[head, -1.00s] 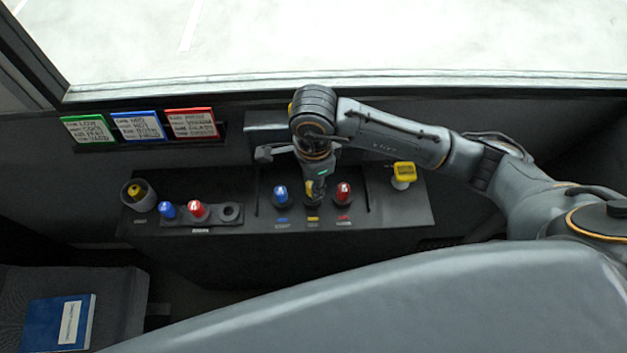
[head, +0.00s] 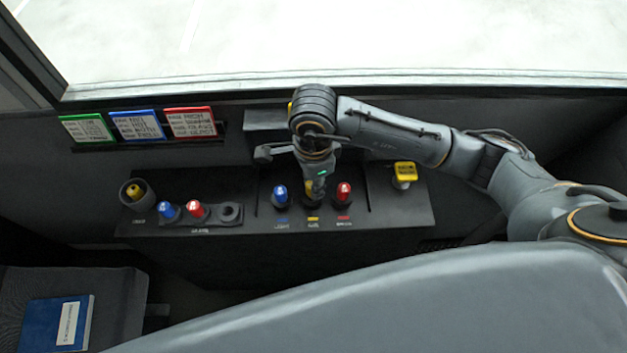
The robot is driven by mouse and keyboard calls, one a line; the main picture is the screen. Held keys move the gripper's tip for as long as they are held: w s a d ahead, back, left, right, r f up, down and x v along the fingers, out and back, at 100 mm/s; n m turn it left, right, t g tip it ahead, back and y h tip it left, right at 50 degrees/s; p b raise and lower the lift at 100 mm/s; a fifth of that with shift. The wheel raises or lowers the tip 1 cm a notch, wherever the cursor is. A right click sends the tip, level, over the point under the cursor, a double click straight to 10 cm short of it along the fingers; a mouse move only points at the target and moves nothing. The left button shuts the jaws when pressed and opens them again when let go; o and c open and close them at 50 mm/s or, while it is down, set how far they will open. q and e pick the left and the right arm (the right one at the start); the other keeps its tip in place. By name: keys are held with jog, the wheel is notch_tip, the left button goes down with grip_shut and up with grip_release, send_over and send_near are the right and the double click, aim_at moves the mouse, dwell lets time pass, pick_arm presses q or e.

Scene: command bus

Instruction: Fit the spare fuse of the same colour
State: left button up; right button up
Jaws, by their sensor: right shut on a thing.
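My right gripper (head: 314,191) points down at the middle socket of the fuse panel, above the yellow mark (head: 313,219). It is shut on a yellow fuse (head: 310,187), mostly hidden by the fingers; I cannot tell how deep it sits. A blue fuse (head: 280,196) stands left of it and a red fuse (head: 344,193) right of it. The spare rack (head: 188,224) holds a blue spare (head: 168,211) and a red spare (head: 196,210); its right hole (head: 229,212) is empty. A round cup (head: 137,195) at the left holds a yellow piece (head: 135,191). My left gripper is not in view.
A yellow-topped knob (head: 405,172) stands right of the fuses on the console (head: 400,212). Green (head: 88,128), blue (head: 137,125) and red (head: 190,122) framed cards hang behind. A blue book (head: 57,323) lies on the seat at lower left.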

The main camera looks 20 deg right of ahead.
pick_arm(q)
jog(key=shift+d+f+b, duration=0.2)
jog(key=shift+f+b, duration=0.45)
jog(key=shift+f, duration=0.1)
pick_arm(e)
jog(key=shift+f, duration=0.7)
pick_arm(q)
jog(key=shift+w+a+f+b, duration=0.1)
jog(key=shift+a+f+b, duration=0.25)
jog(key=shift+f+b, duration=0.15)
pick_arm(e)
jog(key=shift+f, duration=0.55)
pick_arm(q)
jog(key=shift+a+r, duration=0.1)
pick_arm(e)
jog(key=shift+r, duration=0.1)
jog(key=o, duration=0.9)
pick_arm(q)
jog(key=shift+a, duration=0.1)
pick_arm(e)
notch_tip(320, 180, up, 8)
